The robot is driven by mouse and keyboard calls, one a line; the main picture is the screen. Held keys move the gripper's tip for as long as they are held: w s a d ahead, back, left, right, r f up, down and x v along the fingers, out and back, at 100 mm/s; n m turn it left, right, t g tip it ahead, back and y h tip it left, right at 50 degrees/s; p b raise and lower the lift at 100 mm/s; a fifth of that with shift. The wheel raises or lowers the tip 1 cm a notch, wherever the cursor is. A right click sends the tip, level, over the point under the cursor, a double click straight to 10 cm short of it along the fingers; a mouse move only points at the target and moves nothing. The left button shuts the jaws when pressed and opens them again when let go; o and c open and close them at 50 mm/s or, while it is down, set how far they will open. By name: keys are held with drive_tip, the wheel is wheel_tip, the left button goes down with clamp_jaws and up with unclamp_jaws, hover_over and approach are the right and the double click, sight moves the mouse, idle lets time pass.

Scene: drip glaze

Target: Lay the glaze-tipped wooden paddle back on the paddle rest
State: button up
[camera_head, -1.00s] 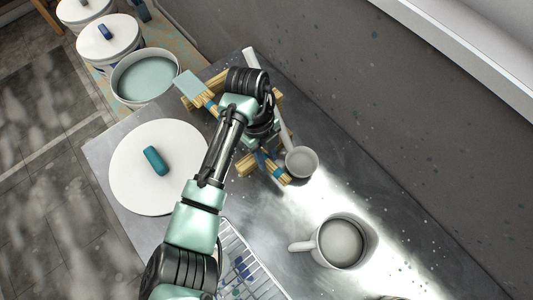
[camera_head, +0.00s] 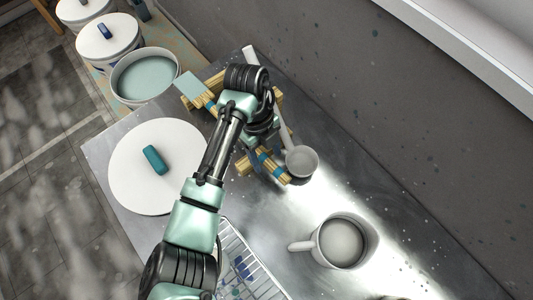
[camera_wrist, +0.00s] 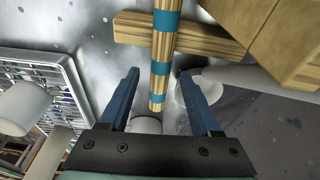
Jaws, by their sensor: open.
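The wooden paddle lies across the paddle rest. Its pale blue-green tip (camera_head: 194,88) shows at the upper left of the head view, and its blue-banded handle (camera_head: 272,167) at the lower right. My arm hides its middle. In the wrist view the handle (camera_wrist: 165,45) crosses a wooden bar of the paddle rest (camera_wrist: 215,39) and seems to lie on it. Part of the rest (camera_head: 245,164) also shows below my wrist in the head view. My gripper (camera_wrist: 159,75) is open, with a blue finger on each side of the handle's end and gaps between.
A grey ladle (camera_head: 301,161) lies close right of the handle. A mug (camera_head: 341,243) stands at lower right and a wire rack (camera_head: 245,270) at bottom. A white round lid (camera_head: 135,185) lies left. A glaze bucket (camera_head: 146,78) stands beyond the table's end.

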drive_tip(key=v, duration=1.2)
drive_tip(key=shift+r, duration=0.2)
drive_tip(key=shift+w+d, duration=0.1)
drive_tip(key=shift+d, duration=0.05)
